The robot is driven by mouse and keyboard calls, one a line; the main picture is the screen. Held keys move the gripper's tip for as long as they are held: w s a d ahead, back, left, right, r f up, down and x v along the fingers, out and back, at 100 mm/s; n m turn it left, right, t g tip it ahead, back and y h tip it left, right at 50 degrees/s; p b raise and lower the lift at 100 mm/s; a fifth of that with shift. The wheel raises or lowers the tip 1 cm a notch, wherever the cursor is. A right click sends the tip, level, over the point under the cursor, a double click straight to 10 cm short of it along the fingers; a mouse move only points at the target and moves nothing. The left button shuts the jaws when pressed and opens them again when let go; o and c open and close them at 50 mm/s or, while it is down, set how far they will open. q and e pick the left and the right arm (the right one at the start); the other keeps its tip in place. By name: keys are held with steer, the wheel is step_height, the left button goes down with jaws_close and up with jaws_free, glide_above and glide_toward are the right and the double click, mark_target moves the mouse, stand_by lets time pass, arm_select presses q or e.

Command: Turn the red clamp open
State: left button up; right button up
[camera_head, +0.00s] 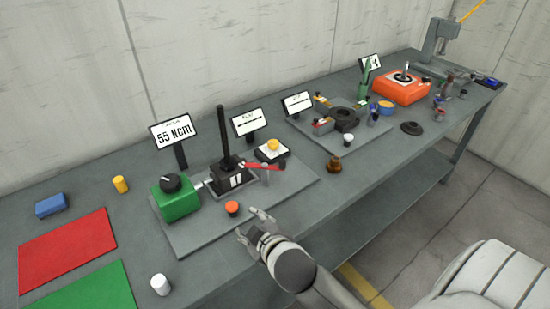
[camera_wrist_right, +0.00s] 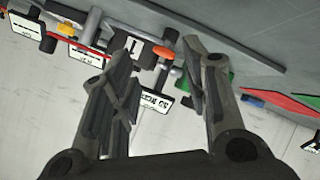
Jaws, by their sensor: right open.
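The red clamp (camera_head: 264,166) is a thin red lever beside a black block with a tall black post (camera_head: 223,135), on a grey base plate (camera_head: 185,240) on the bench. It lies roughly level, pointing right. My right gripper (camera_head: 251,222) is open and empty in front of the plate's near edge, apart from the clamp. In the right wrist view the open fingers (camera_wrist_right: 160,48) frame the orange-red knob and part of the rig. A red strip at the left there is partly hidden by a finger. My left gripper is not in view.
On the plate are a green box (camera_head: 180,203) with a black dial, an orange-red button (camera_head: 232,208) and a yellow button (camera_head: 272,146). A sign reading 55 Ncm (camera_head: 174,132) stands behind. A white cylinder (camera_head: 160,284) and brown knob (camera_head: 334,165) stand near the front edge.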

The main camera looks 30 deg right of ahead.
steer(key=w+a+r+n+t+y, duration=0.35)
steer(key=w+r+n, duration=0.25)
steer(key=r, duration=0.2)
steer(key=w+a+r+n+t+y, duration=0.35)
steer(key=w+a+r+n, duration=0.2)
steer(key=r, duration=0.25)
steer(key=w+a+r+n+g+y, duration=0.1)
steer(key=w+a+r+n+y, duration=0.15)
steer(key=a+n+y, duration=0.5)
steer(key=n+g+h, duration=1.4)
steer(key=n+g, duration=0.4)
steer(key=n, duration=0.5)
glide_above(282, 161)
step_height(282, 161, down, 5)
steer(key=shift+y, duration=0.25)
step_height(282, 161, down, 10)
steer(key=p, duration=0.3)
steer(key=shift+d+r, duration=0.15)
steer(key=shift+r, duration=0.05)
steer(key=shift+f+p, duration=0.3)
steer(key=shift+f, duration=0.2)
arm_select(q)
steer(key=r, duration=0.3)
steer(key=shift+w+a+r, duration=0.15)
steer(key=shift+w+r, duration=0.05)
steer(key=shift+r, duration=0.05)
